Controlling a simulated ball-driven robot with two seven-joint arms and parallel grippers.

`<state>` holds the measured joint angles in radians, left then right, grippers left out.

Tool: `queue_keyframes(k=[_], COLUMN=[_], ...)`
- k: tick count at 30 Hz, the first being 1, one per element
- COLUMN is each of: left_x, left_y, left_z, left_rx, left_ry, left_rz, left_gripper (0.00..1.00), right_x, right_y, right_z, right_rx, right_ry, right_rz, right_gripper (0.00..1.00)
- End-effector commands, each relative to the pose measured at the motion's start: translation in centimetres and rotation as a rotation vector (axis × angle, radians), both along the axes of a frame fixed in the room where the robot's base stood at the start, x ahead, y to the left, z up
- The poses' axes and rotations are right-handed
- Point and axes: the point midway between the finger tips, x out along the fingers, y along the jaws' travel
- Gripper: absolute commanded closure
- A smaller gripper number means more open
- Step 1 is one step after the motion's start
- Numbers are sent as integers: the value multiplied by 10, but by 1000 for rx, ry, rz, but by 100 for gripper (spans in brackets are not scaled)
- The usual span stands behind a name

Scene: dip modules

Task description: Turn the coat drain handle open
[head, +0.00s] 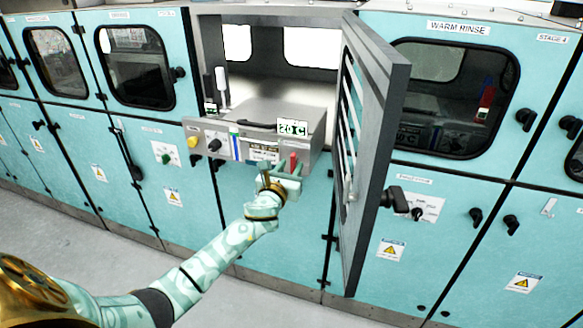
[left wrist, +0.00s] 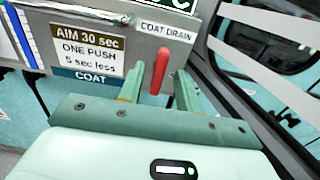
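The coat drain handle (head: 293,161) is a small red lever on the front of a grey unit, below the "20 C" display. In the left wrist view the red handle (left wrist: 160,70) stands nearly upright, tilted slightly, beneath the "COAT DRAIN" label (left wrist: 166,32). My left gripper (head: 284,174) is at the unit's front. In the left wrist view its two green fingers (left wrist: 159,82) are spread on either side of the handle, with gaps visible; it is open. Whether the fingertips reach past the handle is hard to tell. My right gripper is not in view.
A grey cabinet door (head: 372,140) stands open just right of the unit. A sign reading "AIM 30 sec, ONE PUSH, COAT" (left wrist: 88,52) is left of the handle. Teal cabinets with black knobs line both sides. The grey floor (head: 70,235) in front is clear.

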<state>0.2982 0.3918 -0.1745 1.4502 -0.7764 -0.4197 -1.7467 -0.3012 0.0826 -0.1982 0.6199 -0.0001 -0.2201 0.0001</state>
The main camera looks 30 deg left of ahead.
Motion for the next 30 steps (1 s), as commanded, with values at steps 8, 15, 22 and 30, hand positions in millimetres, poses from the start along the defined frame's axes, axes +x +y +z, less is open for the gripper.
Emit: queue_keyframes(k=[8, 15, 22, 30], left_x=[16, 16, 16, 16], left_y=[4, 4, 4, 4], left_z=[0, 0, 0, 0], left_rx=[1, 0, 0, -45], left_ry=[0, 0, 1, -10], left_rz=[0, 0, 0, 0], left_gripper=[65, 79, 100, 100], right_x=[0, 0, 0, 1], right_y=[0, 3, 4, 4], right_z=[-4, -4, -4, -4], right_rx=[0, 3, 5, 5], right_ry=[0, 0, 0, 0], right_rz=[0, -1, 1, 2], right_gripper=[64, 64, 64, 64])
